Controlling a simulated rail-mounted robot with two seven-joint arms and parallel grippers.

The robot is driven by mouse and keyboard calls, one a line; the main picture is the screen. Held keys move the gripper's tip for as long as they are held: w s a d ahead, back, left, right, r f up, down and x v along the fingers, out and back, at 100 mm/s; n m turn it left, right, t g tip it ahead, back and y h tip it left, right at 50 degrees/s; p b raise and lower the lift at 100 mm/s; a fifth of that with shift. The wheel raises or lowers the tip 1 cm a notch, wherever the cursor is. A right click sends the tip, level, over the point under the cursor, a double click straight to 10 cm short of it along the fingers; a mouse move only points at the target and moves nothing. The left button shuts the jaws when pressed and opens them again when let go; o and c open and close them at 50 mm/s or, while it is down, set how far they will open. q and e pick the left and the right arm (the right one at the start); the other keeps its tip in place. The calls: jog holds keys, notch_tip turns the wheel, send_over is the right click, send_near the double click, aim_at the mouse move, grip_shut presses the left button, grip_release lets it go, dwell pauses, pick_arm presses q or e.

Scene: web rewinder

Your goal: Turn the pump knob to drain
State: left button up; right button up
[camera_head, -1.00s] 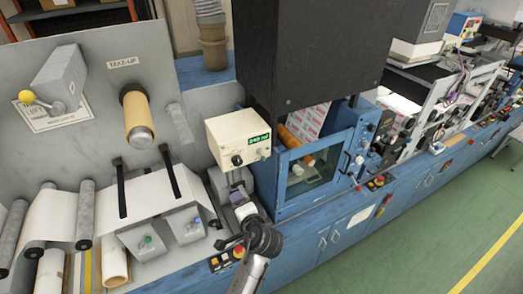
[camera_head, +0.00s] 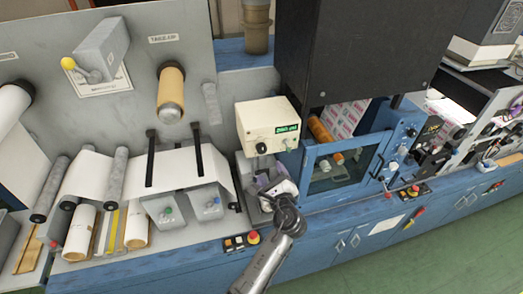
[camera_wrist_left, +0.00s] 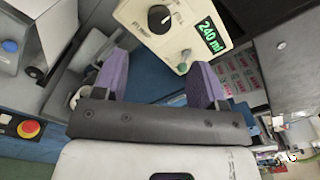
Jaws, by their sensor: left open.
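The cream pump box (camera_head: 268,115) stands in the middle of the head view, with a lit green display (camera_head: 286,128). The pump knob (camera_head: 261,148) is black and round, on the box's front face. In the left wrist view the knob (camera_wrist_left: 159,19) shows near the top, with small labels around it too blurred to read surely. My left gripper (camera_head: 265,181) is just below the box, apart from the knob. In the left wrist view its two purple fingers (camera_wrist_left: 158,82) are spread with nothing between them. My right gripper is not in view.
A smaller green-capped control (camera_wrist_left: 183,67) sits beside the pump knob. A blue framed window (camera_head: 340,165) stands right of the box. A button panel with a red button (camera_head: 253,237) lies below my gripper.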

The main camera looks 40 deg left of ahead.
aim_at(262, 151)
pick_arm(q)
jog(key=b+x, duration=0.3)
jog(key=x, duration=0.7)
jog(key=shift+f, duration=0.15)
jog(key=shift+w+a, duration=0.45)
jog(key=shift+a, duration=0.15)
jog(key=c, duration=0.9)
